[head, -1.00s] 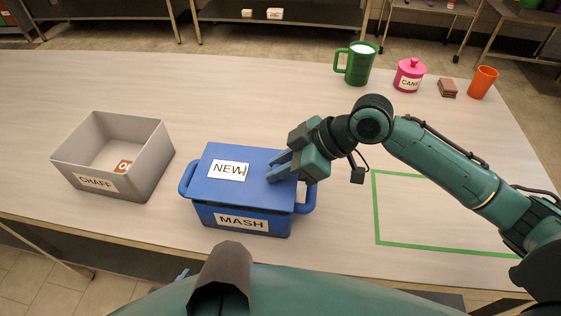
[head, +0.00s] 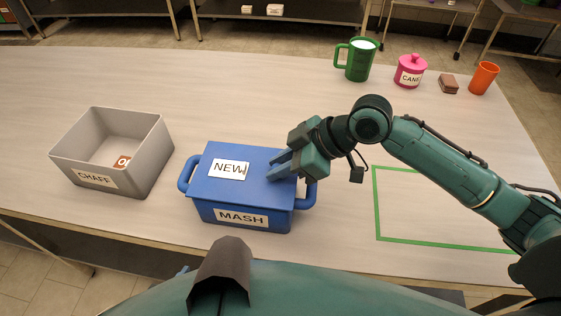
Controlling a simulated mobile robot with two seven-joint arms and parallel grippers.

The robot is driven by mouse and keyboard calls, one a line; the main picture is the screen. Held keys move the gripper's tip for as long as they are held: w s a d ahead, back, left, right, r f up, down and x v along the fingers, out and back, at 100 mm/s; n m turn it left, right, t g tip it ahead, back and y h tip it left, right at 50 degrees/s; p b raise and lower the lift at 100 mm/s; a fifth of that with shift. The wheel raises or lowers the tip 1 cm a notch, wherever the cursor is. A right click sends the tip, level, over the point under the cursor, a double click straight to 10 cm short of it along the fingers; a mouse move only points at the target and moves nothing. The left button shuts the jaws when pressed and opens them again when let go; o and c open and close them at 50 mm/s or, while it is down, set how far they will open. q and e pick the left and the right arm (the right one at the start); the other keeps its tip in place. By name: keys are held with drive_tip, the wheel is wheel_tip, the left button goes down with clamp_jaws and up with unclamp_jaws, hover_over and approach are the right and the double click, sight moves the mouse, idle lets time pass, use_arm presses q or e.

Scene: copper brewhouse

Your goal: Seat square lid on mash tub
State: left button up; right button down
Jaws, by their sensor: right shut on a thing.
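The blue mash tub (head: 203,212), labelled MASH, stands on the table with a handle on each side. The flat blue square lid (head: 228,192), labelled NEW, lies over the tub's top and looks level, with no gap showing along the front edge. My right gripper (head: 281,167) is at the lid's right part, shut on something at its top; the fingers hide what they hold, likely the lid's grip. The far rim is hidden by the lid and gripper. My left gripper is not in view.
A grey open box (head: 151,165) labelled CHAFF, with a brown tagged thing (head: 123,161) inside, stands left of the tub. A green outline (head: 377,205) marks the table at right. A green mug (head: 358,64), pink pot (head: 411,68), brown block (head: 448,83) and orange cup (head: 484,77) stand behind.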

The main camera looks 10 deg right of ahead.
drive_tip(key=shift+f, duration=0.45)
drive_tip(key=c, duration=1.6)
unclamp_jaws()
drive_tip(key=o, duration=0.6)
drive_tip(key=shift+c, duration=0.2)
